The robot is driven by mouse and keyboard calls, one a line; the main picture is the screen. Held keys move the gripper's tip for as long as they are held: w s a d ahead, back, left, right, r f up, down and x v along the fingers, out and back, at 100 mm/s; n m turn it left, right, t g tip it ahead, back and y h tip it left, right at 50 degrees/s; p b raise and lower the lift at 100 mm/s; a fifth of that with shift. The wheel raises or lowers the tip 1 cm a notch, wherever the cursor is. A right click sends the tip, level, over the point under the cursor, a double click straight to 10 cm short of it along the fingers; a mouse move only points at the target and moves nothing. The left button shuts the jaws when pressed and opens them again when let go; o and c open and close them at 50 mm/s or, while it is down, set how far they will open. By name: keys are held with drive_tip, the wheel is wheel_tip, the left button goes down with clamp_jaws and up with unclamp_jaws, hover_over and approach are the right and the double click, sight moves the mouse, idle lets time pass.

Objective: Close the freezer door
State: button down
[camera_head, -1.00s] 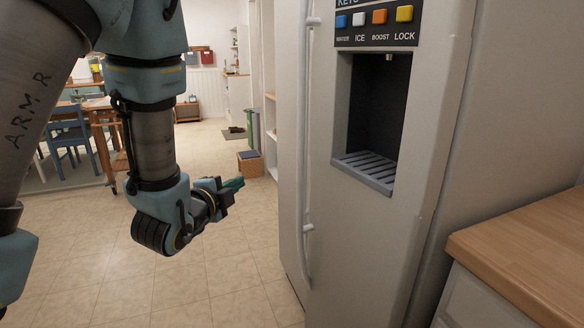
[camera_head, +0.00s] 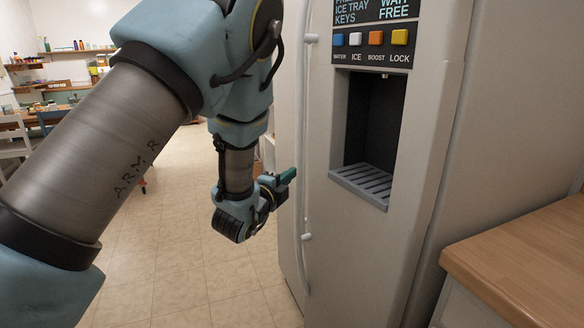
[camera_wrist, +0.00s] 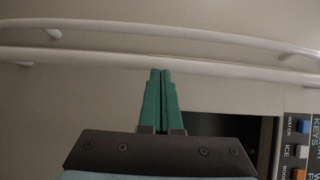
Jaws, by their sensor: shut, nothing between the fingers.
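The freezer door (camera_head: 350,255) is the pale front with the ice and water dispenser (camera_head: 368,135). A long white vertical handle (camera_head: 304,190) runs along its left edge. A dark line shows along the door's right edge; I cannot tell how far the door stands ajar. My gripper (camera_head: 288,176) is just left of the handle, its green fingertips pointing right toward it. In the wrist view my fingers (camera_wrist: 161,76) are together and empty, in front of two pale handle bars (camera_wrist: 225,67). Contact with the handle cannot be told.
A wooden counter (camera_head: 525,255) stands close at the right, beside the fridge's side panel (camera_head: 510,110). Tiled floor (camera_head: 180,270) is open to the left. A table and chairs (camera_head: 15,140) are far back at the left.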

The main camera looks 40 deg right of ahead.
sight(314, 164)
drive_tip(key=shift+x, duration=0.85)
drive_tip(key=d+m+g+b, duration=0.1)
drive_tip(key=d, duration=0.1)
drive_tip(key=d+g+b, duration=0.1)
drive_tip(key=d+b, duration=0.1)
drive_tip(key=d, duration=0.1)
drive_tip(key=shift+f+m+g+h, duration=0.2)
drive_tip(key=shift+m+g+h, duration=0.1)
drive_tip(key=shift+m+h, duration=0.1)
drive_tip(key=shift+s+d+r, duration=0.15)
drive_tip(key=shift+d+r, duration=0.2)
drive_tip(key=shift+r, duration=0.1)
drive_tip(key=shift+f+g, duration=0.1)
drive_tip(key=shift+g, duration=0.2)
